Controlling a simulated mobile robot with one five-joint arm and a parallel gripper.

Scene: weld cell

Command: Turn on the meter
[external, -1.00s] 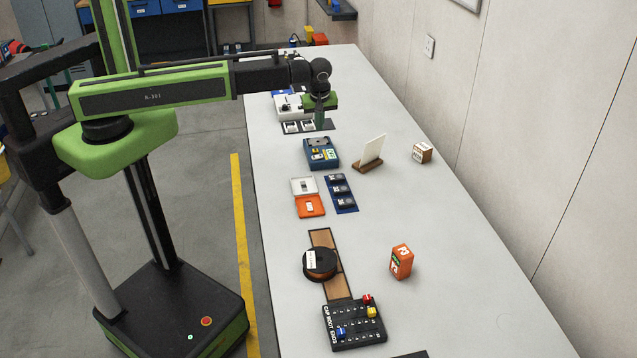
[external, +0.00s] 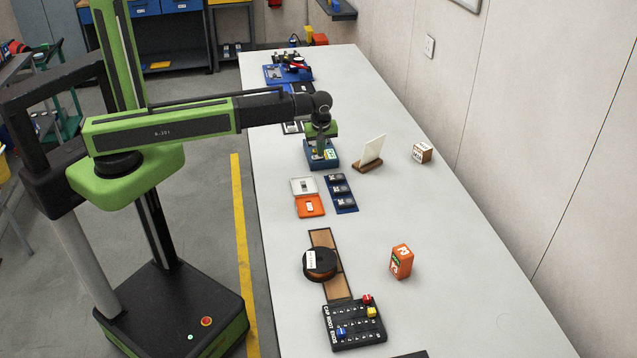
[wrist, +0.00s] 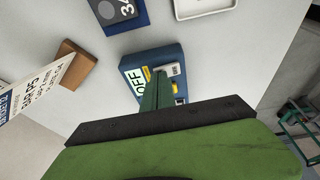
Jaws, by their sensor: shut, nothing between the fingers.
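The meter (external: 330,165) is a blue box on the bench, below my gripper in the external view. In the wrist view the meter (wrist: 133,63) shows a label reading OFF and a pale label beside it. My gripper (external: 321,153) points down over the meter, and its narrow green fingers (wrist: 156,82) are closed together with nothing between them. The fingertips appear over the meter's top face beside the OFF label. I cannot tell whether they touch it. My gripper hides part of the meter's top.
A white card in a wooden stand (external: 370,152) is close to the meter's right. White and orange trays (external: 303,186) and a blue mat with dark pieces (external: 341,193) lie nearer the camera. A small box (external: 422,152) stands farther right. The bench's right side is mostly clear.

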